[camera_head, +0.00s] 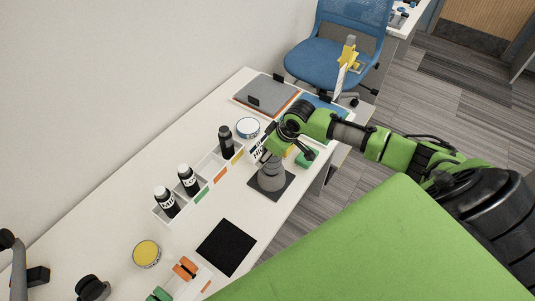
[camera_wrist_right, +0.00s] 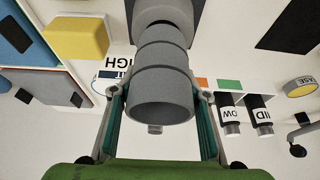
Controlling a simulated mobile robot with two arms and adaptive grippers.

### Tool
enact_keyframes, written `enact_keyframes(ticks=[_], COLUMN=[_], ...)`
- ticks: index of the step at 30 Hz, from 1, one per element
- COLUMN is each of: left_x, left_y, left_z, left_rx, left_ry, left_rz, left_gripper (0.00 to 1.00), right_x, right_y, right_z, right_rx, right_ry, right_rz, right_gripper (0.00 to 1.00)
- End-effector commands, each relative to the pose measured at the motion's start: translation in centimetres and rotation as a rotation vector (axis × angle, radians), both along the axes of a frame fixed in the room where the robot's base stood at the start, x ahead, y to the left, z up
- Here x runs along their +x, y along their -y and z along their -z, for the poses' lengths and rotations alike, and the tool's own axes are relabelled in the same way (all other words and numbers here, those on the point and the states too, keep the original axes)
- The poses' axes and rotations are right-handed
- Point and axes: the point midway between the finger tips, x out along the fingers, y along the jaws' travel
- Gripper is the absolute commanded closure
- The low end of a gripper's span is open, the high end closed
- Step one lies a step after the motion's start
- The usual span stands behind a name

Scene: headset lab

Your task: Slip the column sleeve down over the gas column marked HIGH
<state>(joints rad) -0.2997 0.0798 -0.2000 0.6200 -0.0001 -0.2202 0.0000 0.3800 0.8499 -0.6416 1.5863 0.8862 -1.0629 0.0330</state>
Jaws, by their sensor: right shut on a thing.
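The grey stepped column sleeve (camera_head: 271,176) stands upright above a dark square mat (camera_head: 286,189). My right gripper (camera_head: 275,150) is shut on its upper part. In the right wrist view the sleeve (camera_wrist_right: 162,75) fills the space between the fingers. Two black columns with white labels (camera_head: 166,202) (camera_head: 188,180) stand in a white tray; the wrist view shows MID (camera_wrist_right: 263,114) and LOW (camera_wrist_right: 231,114). A third dark column (camera_head: 226,142) stands at the tray's far end, its label not readable. My left gripper is not in view.
A blue-rimmed tin (camera_head: 248,128) and a grey panel (camera_head: 266,91) lie beyond the tray (camera_head: 155,211). A yellow-topped tin (camera_head: 146,253), a black mat (camera_head: 227,248) and orange and green pieces (camera_head: 186,268) are nearer. A blue chair (camera_head: 340,60) stands beyond the table. The wall runs along the left.

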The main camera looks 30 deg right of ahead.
Motion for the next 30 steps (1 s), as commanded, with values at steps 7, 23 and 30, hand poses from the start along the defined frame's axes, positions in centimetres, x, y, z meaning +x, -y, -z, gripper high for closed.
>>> enact_keyframes(ticks=[7,23,30], left_x=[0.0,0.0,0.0], left_y=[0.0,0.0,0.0], left_z=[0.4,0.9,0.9], left_rx=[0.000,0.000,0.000], left_ry=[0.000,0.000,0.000], left_rz=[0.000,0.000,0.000], left_gripper=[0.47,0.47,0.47], right_x=[0.0,0.0,0.0], right_y=[0.0,0.0,0.0], right_z=[0.7,1.8,1.7], right_rx=[0.000,0.000,0.000], right_ry=[0.000,0.000,0.000], right_rz=[0.000,-0.001,0.000], right_gripper=[0.78,0.42,0.38])
